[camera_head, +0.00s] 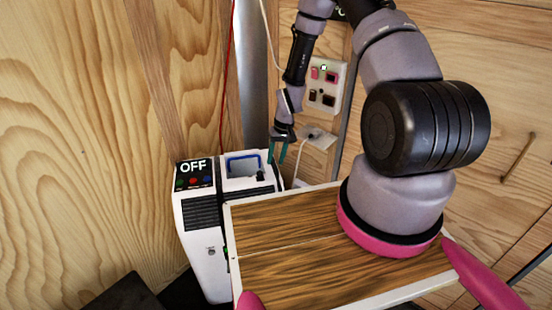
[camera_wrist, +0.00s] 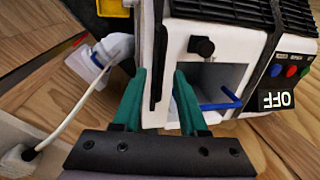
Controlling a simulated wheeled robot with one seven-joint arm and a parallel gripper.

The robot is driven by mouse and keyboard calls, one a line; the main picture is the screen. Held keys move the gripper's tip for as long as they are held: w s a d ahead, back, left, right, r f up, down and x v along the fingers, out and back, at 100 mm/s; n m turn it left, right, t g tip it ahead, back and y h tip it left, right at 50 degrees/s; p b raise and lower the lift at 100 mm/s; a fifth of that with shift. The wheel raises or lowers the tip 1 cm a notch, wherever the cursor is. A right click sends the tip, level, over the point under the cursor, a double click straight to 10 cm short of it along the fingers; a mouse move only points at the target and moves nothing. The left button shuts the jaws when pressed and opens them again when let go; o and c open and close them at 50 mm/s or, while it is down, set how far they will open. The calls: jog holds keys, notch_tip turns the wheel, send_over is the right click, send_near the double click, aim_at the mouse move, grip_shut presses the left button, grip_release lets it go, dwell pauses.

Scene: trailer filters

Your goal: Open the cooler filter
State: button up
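The cooler (camera_head: 208,262) is a white box with a black grille and an "OFF" display, standing by the wooden wall. A blue-edged opening (camera_head: 243,166) shows in its top, with a black knob (camera_head: 261,176) beside it. In the wrist view the opening (camera_wrist: 215,82) has a blue bar, and the knob (camera_wrist: 201,47) is just beyond the fingertips. My gripper (camera_head: 278,150) has teal fingers and is at the cooler's right side. In the wrist view my gripper (camera_wrist: 160,85) has its fingers apart, with a white cooler edge and black strip behind the gap. Contact is unclear.
A wall panel with switches (camera_head: 325,84) and a socket with a white plug and cable (camera_head: 312,134) are right of my gripper. A red cable (camera_head: 228,75) hangs behind the cooler. My wood-topped base fills the foreground.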

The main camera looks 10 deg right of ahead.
grip_shut()
dwell(1.3)
